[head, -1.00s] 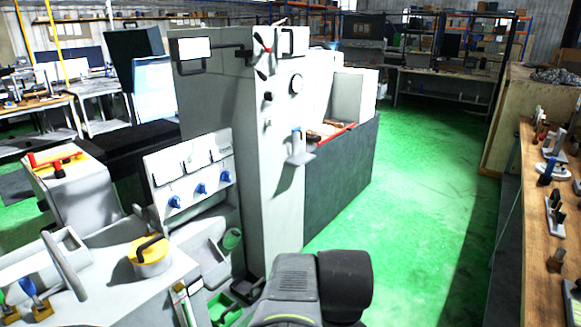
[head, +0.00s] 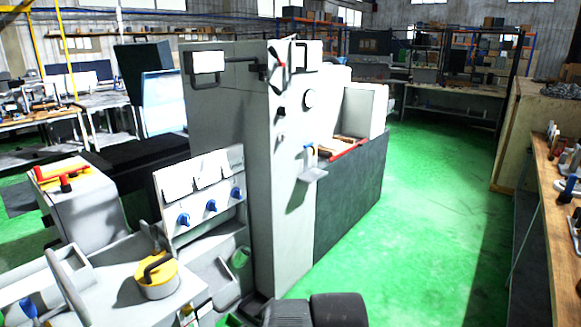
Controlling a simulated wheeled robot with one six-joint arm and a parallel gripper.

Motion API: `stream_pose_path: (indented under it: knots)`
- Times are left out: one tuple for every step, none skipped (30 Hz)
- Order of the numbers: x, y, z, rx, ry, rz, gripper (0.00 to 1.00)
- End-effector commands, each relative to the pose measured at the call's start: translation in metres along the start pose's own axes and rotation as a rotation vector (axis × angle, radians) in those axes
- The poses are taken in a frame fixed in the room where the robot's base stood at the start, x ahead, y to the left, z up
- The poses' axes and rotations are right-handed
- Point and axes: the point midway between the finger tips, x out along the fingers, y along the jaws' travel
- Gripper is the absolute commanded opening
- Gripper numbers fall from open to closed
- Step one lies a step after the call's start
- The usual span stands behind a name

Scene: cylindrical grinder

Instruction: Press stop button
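The tall grey grinder (head: 230,140) stands in the middle of the head view. I cannot make out which part is the stop button. A pale box at the left has a yellow top with red parts (head: 66,183) on it, too small to tell apart. A dark piece of my arm shows at the bottom edge, below and in front of the grinder. My gripper is not in view.
A bench with a yellow round container (head: 156,282) and a panel with several blue knobs (head: 211,206) stand at the front left. A wooden workbench (head: 545,165) with tools lines the right. The green floor (head: 420,210) between is clear.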

Motion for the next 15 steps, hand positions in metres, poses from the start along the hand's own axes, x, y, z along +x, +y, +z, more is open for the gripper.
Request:
stream_pose_path:
  knots:
    - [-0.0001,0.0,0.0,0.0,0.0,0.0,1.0]
    - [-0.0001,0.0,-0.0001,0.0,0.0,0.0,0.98]
    - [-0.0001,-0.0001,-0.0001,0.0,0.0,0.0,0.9]
    - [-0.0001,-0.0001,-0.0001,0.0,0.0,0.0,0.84]
    - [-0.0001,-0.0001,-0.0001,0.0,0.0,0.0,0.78]
    - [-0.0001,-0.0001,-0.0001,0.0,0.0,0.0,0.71]
    - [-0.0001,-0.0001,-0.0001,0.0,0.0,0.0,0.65]
    - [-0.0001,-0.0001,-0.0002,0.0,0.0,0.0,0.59]
    - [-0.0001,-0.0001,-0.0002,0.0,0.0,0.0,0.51]
    - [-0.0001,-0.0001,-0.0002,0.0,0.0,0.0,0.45]
    - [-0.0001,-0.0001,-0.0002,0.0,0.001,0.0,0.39]
    - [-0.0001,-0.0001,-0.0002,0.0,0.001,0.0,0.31]
    - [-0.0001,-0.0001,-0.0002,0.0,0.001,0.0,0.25]
    - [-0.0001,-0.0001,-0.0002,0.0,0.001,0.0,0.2]
    - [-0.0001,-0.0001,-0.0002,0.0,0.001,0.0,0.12]
